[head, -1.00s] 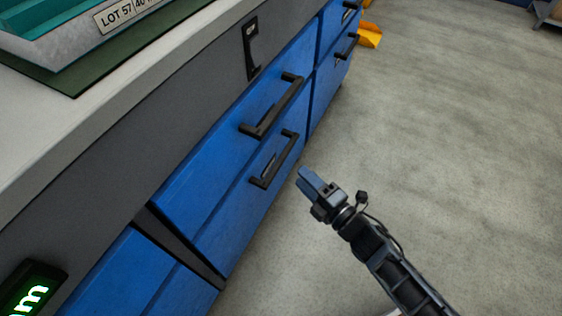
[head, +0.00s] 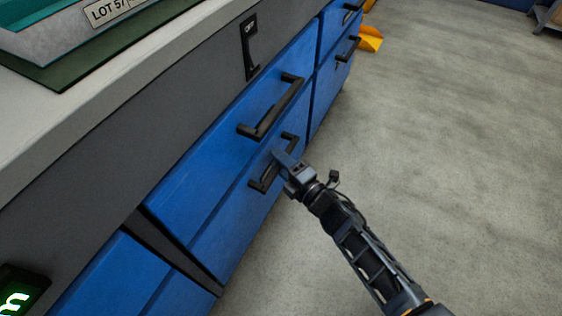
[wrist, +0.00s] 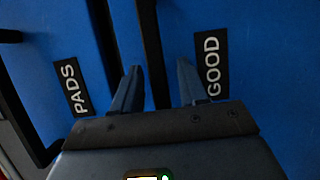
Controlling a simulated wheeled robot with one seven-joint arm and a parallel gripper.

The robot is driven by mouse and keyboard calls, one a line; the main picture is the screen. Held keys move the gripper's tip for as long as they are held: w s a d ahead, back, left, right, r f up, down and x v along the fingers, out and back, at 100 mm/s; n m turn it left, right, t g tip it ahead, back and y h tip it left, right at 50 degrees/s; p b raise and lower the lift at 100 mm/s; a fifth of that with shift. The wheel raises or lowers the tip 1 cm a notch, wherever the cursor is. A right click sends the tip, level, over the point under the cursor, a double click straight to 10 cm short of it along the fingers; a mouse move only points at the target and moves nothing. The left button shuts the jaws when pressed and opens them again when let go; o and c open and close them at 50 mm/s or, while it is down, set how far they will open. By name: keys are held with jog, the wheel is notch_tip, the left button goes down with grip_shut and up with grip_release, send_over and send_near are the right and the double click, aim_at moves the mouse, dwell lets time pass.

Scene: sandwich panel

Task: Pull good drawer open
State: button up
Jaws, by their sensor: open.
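The good drawer (head: 225,240) is the lower blue drawer in the head view and looks shut, flush with the cabinet front. Its white-on-black GOOD label (wrist: 213,65) shows in the wrist view. Its black bar handle (wrist: 151,45) runs between my gripper's fingers (wrist: 158,85), one finger on each side, with gaps visible. In the head view my gripper (head: 281,160) is open at this handle (head: 260,185) and hides its middle part.
The PADS drawer (head: 190,185) with its own handle (head: 270,108) is just above. A worktop (head: 60,130) overhangs the cabinet.

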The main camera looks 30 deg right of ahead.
grip_shut()
dwell(0.6)
jog(key=s+d, duration=1.1)
jog(key=s, duration=0.4)
jog(key=s+d+b, duration=0.1)
jog(key=s+d, duration=1)
jog(key=s, duration=0.5)
jog(key=shift+d, duration=0.2)
grip_release()
jog(key=shift+w, duration=0.1)
